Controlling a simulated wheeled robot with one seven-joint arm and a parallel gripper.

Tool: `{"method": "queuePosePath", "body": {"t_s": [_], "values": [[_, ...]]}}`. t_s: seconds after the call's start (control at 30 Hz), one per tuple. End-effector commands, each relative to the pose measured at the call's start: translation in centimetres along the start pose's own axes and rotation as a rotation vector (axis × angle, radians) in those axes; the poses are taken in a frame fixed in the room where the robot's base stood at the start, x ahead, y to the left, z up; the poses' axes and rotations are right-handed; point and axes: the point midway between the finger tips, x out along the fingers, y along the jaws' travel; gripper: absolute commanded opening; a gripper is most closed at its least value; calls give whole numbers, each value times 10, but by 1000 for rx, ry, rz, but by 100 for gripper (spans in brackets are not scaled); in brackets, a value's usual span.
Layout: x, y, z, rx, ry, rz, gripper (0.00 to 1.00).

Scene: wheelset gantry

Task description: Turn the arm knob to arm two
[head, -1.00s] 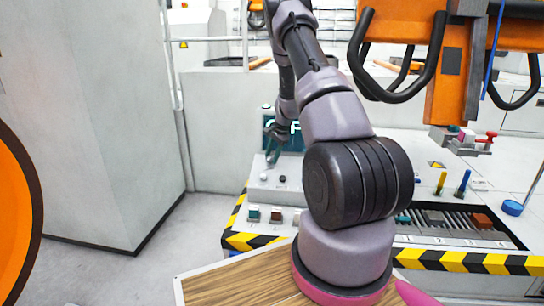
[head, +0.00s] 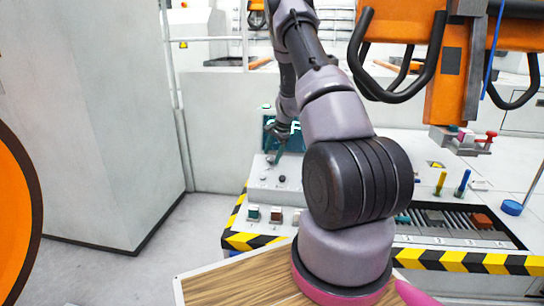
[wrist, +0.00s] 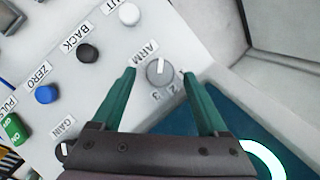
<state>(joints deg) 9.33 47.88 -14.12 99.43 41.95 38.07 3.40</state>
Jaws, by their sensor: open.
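The arm knob (wrist: 159,72) is a small round grey knob on the white control panel (wrist: 62,112). In the wrist view it sits beside the "ARM" label, with the numbers 1, 2 and 3 along its lower side. A light mark shows on the knob's upper part; I cannot tell surely which number it is set to. My gripper (wrist: 159,75) is open, with one green finger on each side of the knob and visible gaps to it. Its height above the panel is unclear. In the head view my gripper (head: 277,152) is small, over the panel's back part.
The panel also carries a white button (wrist: 129,13), a black button (wrist: 88,53), a blue button (wrist: 46,93) and a green switch (wrist: 16,129). A dark teal screen (head: 293,138) stands behind the panel. An orange gantry unit (head: 448,75) hangs at right.

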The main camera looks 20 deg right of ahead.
Motion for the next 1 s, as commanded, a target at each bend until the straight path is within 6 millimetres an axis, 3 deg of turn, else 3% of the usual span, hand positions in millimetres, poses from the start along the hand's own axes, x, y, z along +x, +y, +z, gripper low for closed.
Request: {"method": "queuePosePath", "body": {"t_s": [0.3,0.5,1.0], "values": [[-64,-1,0,-1,2,-3,77],[-91,0,0,-1,2,-2,77],[-98,0,0,0,1,0,77]]}}
